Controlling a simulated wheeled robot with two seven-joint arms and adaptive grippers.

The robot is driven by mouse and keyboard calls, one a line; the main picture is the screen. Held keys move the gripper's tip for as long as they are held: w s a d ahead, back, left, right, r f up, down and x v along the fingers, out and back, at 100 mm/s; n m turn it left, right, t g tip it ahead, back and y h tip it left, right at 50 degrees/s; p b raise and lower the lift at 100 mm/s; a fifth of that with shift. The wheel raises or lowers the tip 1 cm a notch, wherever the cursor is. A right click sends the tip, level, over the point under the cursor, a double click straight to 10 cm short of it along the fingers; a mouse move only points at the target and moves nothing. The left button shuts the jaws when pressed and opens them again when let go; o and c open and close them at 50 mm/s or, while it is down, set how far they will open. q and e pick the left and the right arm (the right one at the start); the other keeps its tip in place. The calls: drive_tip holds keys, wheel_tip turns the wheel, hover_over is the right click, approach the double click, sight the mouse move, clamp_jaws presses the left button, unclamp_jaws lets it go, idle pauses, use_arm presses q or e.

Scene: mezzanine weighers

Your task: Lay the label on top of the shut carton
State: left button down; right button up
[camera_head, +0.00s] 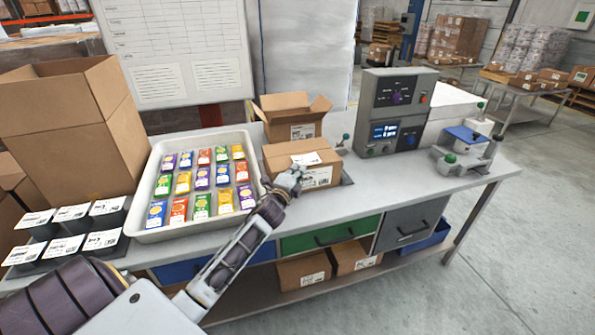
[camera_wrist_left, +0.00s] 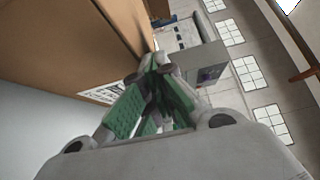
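The shut carton (camera_head: 280,160) is a brown box on the bench with a printed label on its front side. A white label (camera_head: 306,159) lies on its top, near the middle. My left gripper (camera_head: 295,172) is at the carton's front upper edge, just in front of this label. In the left wrist view the gripper's green-padded fingers (camera_wrist_left: 155,62) come together at the tips, with nothing visible between them. The carton's brown side (camera_wrist_left: 90,45) fills the upper left there. Whether the fingers touch the carton is unclear. My right gripper is out of view.
An open carton (camera_head: 292,118) stands behind the shut one. A white tray (camera_head: 150,236) of colourful packets is to the left, near several label holders (camera_head: 72,212). A grey control unit (camera_head: 378,105) stands to the right. The front right bench top (camera_head: 395,185) is clear.

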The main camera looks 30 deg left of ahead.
use_arm(q)
drive_tip(key=c, duration=2.2)
unclamp_jaws()
drive_tip(key=shift+s+d+f, duration=0.1)
drive_tip(key=shift+d+f, duration=0.05)
drive_tip(key=shift+f, duration=0.7)
drive_tip(key=o, duration=0.6)
drive_tip(key=shift+o, duration=0.2)
drive_tip(key=shift+r, duration=0.55)
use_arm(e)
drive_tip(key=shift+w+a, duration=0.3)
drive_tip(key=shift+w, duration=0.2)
use_arm(q)
drive_tip(key=shift+a, duration=0.2)
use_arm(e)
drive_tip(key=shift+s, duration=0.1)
use_arm(q)
drive_tip(key=s+d, duration=0.2)
drive_tip(key=s, duration=0.9)
drive_tip(key=shift+s+d+f, duration=0.2)
drive_tip(key=shift+s+d, duration=0.1)
drive_tip(key=shift+d, duration=0.05)
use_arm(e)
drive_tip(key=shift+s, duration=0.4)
